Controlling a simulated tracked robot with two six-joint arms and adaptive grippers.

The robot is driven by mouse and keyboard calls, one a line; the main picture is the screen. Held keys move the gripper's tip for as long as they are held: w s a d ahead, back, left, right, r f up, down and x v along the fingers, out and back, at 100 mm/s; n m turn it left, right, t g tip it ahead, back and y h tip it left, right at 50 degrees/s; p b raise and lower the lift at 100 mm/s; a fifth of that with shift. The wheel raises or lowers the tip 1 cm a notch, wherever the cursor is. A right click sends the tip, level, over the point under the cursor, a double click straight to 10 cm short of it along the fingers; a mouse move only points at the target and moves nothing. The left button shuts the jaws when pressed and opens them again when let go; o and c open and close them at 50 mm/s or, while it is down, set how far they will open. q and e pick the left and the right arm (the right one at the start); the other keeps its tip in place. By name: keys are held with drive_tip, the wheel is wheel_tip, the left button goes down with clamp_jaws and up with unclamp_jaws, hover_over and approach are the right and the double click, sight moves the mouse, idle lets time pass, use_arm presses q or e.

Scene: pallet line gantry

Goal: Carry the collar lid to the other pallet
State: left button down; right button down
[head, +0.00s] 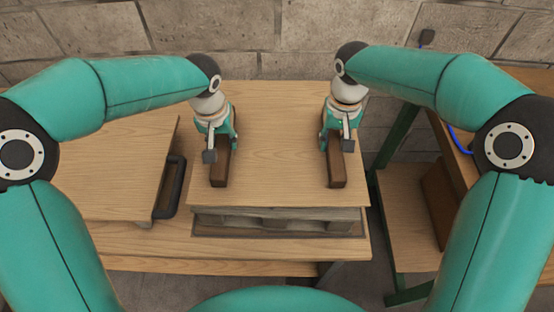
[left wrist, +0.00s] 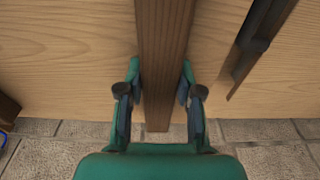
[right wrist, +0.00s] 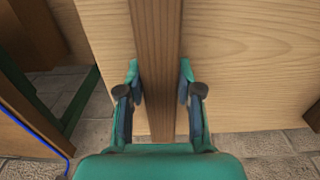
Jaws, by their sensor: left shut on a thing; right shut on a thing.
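The collar lid (head: 277,150) is a flat light-wood panel with two dark brown battens on top, in the middle of the head view. It lies level directly above a grey slatted pallet (head: 280,221); whether it touches the pallet I cannot tell. My left gripper (head: 219,143) is shut on the left batten (head: 220,172). My right gripper (head: 338,140) is shut on the right batten (head: 336,172). In the left wrist view the left batten (left wrist: 164,40) runs between the fingers, and in the right wrist view the right batten (right wrist: 156,40) does the same.
A wooden board with a black handle (head: 170,187) lies left of the lid, on the wooden bench (head: 210,262). On the right, past a gap, stands a green-framed table (head: 400,232) with brown boards and a blue cable. A stone wall (head: 230,30) closes the back.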

use_arm(q)
drive_tip(key=shift+f, duration=0.15)
use_arm(e)
drive_tip(key=shift+f, duration=0.15)
